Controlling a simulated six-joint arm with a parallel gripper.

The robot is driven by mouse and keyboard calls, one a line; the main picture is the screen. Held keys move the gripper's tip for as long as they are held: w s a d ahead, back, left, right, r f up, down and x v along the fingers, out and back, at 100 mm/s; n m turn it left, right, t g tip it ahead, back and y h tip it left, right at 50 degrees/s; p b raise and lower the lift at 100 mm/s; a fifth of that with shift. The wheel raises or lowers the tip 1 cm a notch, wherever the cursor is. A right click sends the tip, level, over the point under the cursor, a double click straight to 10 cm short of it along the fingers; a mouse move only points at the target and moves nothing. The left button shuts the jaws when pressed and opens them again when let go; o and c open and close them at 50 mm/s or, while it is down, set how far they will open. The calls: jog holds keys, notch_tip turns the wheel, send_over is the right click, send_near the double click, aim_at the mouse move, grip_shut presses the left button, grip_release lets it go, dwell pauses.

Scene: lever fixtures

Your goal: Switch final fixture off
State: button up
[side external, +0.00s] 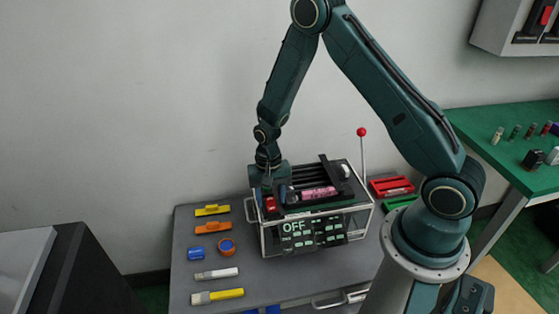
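The lever fixture (304,215) is a clear-sided box with a dark top, standing on the grey table. Its front panel (314,232) shows the word OFF in light letters. A lever with a red ball (362,132) on top stands upright at its right side. A pink cylinder (318,193) lies in the black holder on top. My gripper (270,197) points down over the left end of the fixture, close to a red part (270,204) there. The fingers are small and partly hidden, so I cannot tell whether they touch the red part.
Red (391,186) and green holders are at right. A green-topped bench (515,150) stands further right.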

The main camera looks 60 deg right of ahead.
jog(key=shift+r, duration=0.1)
notch_tip(320, 180, up, 14)
jog(key=w+d, duration=0.1)
jog(key=shift+f, duration=0.2)
dwell(0.7)
notch_tip(320, 180, up, 15)
jog(key=n+t, duration=0.3)
jog(key=n, duration=0.1)
send_over(269, 198)
jog(key=s+a, duration=0.2)
jog(key=s, duration=0.6)
jog(key=s+r+n+t, duration=0.1)
jog(key=s+r+n, duration=0.1)
jog(key=s, duration=0.5)
jog(key=s+a+r+n+t, duration=0.1)
jog(key=s+r+n+t, duration=0.1)
jog(key=s, duration=0.5)
jog(key=shift+s+a+r+n+h, duration=0.25)
jog(key=shift+r+n+h, duration=0.2)
jog(key=shift+r, duration=0.65)
